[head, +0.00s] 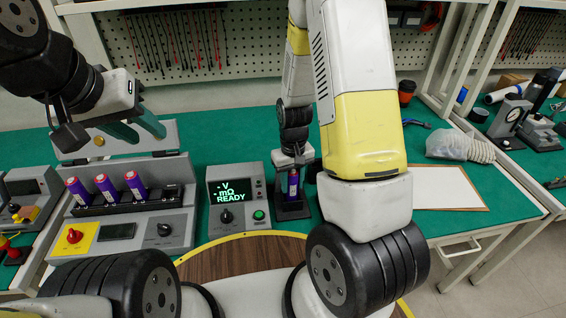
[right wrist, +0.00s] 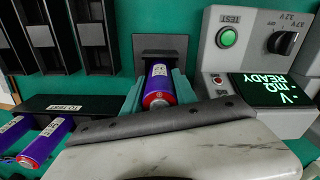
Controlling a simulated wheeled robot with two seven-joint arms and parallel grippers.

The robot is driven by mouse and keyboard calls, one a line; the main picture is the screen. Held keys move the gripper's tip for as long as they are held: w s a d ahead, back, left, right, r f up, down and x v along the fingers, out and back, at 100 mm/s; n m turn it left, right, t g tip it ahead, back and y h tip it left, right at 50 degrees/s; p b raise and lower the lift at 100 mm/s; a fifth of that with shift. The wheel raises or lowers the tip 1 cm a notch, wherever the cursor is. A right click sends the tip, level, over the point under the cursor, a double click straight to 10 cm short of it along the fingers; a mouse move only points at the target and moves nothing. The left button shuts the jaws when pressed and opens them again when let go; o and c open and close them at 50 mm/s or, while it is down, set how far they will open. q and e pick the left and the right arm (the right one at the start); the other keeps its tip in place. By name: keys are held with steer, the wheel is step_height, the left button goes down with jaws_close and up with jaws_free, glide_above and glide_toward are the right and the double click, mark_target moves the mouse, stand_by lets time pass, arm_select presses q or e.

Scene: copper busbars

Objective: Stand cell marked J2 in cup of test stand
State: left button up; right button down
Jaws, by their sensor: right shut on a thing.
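My right gripper (head: 293,168) is shut on a purple cell (head: 293,184) with a red-and-white top. It holds the cell upright at the black test stand (head: 291,211). In the right wrist view the cell (right wrist: 158,84) sits between the teal fingers, in front of the stand's black plate (right wrist: 160,46). Its lower end is hidden, so I cannot tell whether it rests in the cup. Its mark is not readable. My left gripper (head: 138,129) is open and empty above the rack on the left.
Several purple cells (head: 105,187) stand in a black rack, labelled "TO TEST" (right wrist: 64,107) in the wrist view. The meter (head: 239,196) beside the stand reads READY. A white sheet (head: 433,187) and a bag (head: 459,147) lie right. Green mat is clear between.

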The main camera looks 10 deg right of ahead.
mark_target(292, 171)
steer(key=shift+f, duration=0.1)
steer(key=shift+f, duration=0.25)
steer(key=shift+f, duration=0.2)
steer(key=c, duration=0.9)
jaws_free()
steer(key=shift+r, duration=3)
